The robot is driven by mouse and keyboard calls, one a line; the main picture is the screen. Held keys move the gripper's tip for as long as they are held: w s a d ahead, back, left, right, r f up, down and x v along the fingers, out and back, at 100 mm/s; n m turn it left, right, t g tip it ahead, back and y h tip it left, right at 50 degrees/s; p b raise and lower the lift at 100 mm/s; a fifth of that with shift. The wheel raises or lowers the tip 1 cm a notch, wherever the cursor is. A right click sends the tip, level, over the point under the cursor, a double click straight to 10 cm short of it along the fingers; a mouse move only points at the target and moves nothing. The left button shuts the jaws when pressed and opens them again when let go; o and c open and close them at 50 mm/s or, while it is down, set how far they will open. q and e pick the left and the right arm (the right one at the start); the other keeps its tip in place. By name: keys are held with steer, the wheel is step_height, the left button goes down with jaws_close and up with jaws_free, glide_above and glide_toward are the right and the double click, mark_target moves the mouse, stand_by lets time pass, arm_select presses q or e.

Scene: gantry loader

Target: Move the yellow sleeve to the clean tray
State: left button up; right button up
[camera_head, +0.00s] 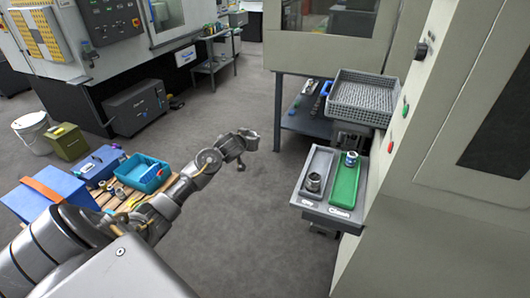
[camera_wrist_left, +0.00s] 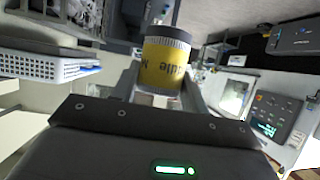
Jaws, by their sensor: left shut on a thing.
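A yellow sleeve (camera_wrist_left: 163,66) with dark lettering and a grey ribbed rim sits between the fingers of my left gripper (camera_wrist_left: 164,84) in the left wrist view, and the gripper is shut on it. In the head view my left gripper (camera_head: 246,142) is over open floor, left of the trays and apart from them; I cannot make out the sleeve there. The green tray (camera_head: 341,195), with a label reading "Clean" at its front, holds a small part with a blue band (camera_head: 351,158) near its back. My right gripper is not in view.
A grey tray (camera_head: 318,162) beside the green one holds a dark metal ring part (camera_head: 313,182). A grey mesh basket (camera_head: 362,97) stands above and behind them. The machine's wall (camera_head: 410,215) closes the right side. A wooden pallet with blue boxes (camera_head: 100,165) is at left.

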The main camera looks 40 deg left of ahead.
arm_select(q)
steer(key=s+a+n+g+y, duration=0.2)
steer(key=s+a+n+y, duration=0.15)
steer(key=a, duration=0.55)
steer(key=d+r+m+t+h, duration=0.15)
steer(key=d+r, duration=0.25)
steer(key=d, duration=0.9)
steer(key=d+r+m+t+h, duration=0.1)
steer(key=d+r+m+h, duration=0.3)
steer(key=d, duration=0.9)
steer(key=s+d+r+m+h, duration=0.1)
steer(key=s+d+r, duration=0.2)
steer(key=d+r, duration=0.2)
steer(key=s+d+r+m+h, duration=0.1)
steer(key=s+d+r, duration=0.2)
steer(key=d+r, duration=0.3)
steer(key=d, duration=0.2)
steer(key=shift+d+r, duration=0.2)
steer(key=shift+d, duration=0.1)
